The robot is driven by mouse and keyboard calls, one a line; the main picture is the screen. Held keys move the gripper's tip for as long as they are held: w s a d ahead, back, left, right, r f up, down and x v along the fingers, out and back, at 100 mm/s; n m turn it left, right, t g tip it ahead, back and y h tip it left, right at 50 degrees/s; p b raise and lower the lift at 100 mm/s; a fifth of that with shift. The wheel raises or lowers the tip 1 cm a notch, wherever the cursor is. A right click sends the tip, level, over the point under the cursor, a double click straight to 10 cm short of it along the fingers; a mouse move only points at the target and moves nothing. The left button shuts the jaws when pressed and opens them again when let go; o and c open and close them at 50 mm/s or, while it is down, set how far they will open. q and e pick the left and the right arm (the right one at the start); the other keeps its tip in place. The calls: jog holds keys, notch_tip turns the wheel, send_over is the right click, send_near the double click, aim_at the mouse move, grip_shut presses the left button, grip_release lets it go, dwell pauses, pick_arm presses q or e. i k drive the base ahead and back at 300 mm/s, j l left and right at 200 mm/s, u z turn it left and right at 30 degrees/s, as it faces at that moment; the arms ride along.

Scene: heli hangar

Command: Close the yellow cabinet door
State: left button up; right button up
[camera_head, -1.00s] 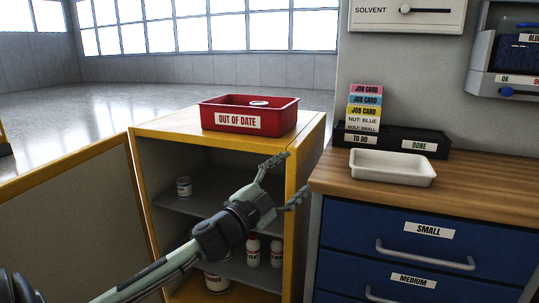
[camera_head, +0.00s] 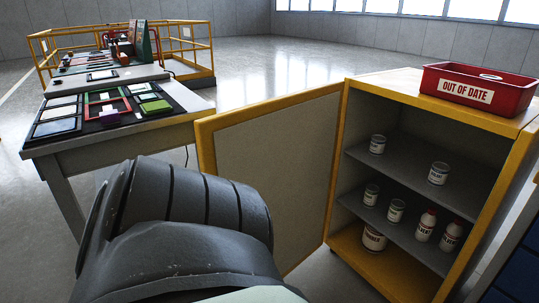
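The yellow cabinet (camera_head: 385,84) stands at the right, its front open. Its door (camera_head: 275,165), grey inside with a yellow frame, is swung wide open to the left, hinged at the cabinet's left front edge. Inside, several white cans and bottles stand on the grey shelves, such as a can (camera_head: 438,173) and a red-capped bottle (camera_head: 426,224). A large dark link of my arm fills the lower left, in front of the door's lower left part. Neither gripper shows in this view.
A red "OUT OF DATE" bin (camera_head: 478,88) sits on the cabinet top. A table (camera_head: 60,157) with trays and coloured cards stands at the left, beyond the door. Yellow railings (camera_head: 185,50) stand behind it. Open floor lies behind the cabinet door.

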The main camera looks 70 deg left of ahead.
aim_at(284, 147)
jog(key=k+j+u, duration=0.1)
jog(key=k+j, duration=0.25)
jog(key=k+j+u, duration=0.15)
jog(key=k+j, duration=0.2)
jog(key=j, duration=0.15)
